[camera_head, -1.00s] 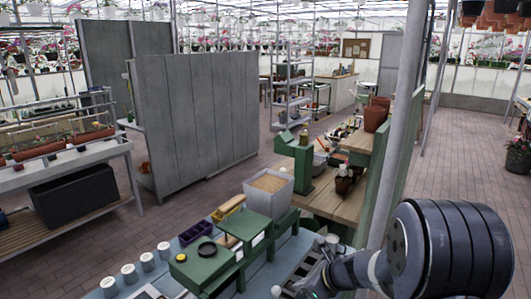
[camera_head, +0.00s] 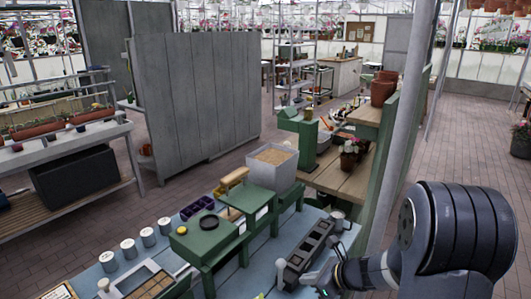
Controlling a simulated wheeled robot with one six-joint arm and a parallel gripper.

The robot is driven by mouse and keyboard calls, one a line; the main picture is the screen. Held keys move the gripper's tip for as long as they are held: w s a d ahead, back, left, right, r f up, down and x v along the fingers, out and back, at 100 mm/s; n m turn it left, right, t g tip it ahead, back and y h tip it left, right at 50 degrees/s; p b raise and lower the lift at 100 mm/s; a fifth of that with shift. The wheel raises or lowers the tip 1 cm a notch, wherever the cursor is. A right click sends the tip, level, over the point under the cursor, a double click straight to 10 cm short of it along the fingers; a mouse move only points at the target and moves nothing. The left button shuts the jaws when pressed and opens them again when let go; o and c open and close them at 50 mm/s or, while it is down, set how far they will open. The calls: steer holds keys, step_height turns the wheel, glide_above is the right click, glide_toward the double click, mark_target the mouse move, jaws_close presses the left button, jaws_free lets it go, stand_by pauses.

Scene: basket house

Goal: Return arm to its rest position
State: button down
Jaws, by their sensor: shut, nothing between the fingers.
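My gripper (camera_head: 316,279), small and partly cut by the bottom edge, is at the end of the arm. It is shut and holds nothing. It is beside the near end of a long dark tray (camera_head: 309,246) on the blue-grey bench (camera_head: 228,283). I cannot tell whether it touches the tray.
A grey post (camera_head: 393,130) and green partition stand close beside my arm. The bench holds green boxes (camera_head: 204,239), a sand-filled bin (camera_head: 272,168), a purple tray (camera_head: 197,207) and several pale cups (camera_head: 129,248). Open brick floor (camera_head: 462,130) lies beyond at the right.

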steer(key=s+d+f+t+y+b, duration=0.2)
steer(key=f+b, duration=0.6)
steer(key=b, duration=0.9)
steer(key=d+t+y, duration=0.2)
steer(key=y, duration=0.1)
steer(key=shift+s+y, duration=0.4)
steer(key=shift+r, duration=0.1)
